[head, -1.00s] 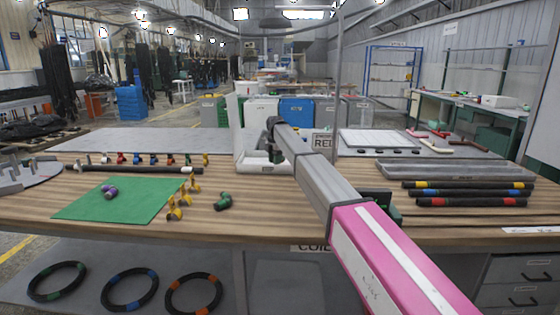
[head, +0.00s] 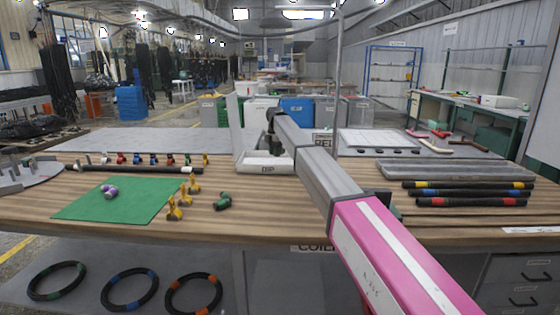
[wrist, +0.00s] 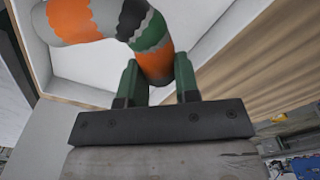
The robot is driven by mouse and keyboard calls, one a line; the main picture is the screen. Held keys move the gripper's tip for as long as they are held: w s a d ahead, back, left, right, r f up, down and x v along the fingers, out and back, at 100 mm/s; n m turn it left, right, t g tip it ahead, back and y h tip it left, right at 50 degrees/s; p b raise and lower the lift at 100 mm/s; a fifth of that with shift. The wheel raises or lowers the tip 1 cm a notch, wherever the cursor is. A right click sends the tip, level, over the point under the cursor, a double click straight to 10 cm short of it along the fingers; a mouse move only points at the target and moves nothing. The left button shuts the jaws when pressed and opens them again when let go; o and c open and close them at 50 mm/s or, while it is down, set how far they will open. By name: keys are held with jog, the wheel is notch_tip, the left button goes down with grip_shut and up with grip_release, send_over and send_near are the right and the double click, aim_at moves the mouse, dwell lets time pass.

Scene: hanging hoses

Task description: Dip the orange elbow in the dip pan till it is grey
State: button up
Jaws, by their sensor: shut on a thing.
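My gripper (wrist: 158,78) is shut on the orange elbow (wrist: 155,64), its green fingers on either side of it. In the wrist view the elbow bends up and to the left. It shows orange stretches with wavy-edged grey patches, and a black and a green band near the bend. The white dip pan (wrist: 85,62) lies behind and around it; I cannot tell whether the elbow touches its floor. In the head view the pan (head: 264,168), marked DIP, stands at the back of the bench beyond my arm. The elbow cannot be made out there.
A tall white panel (head: 235,124) rises at the pan's left side. A green mat (head: 120,205) carries a purple fitting (head: 109,191). Yellow fittings (head: 174,210) and a green one (head: 222,202) stand nearby. Banded black hoses (head: 467,193) lie at right.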

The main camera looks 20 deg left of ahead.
jog(key=shift+r, duration=3.4)
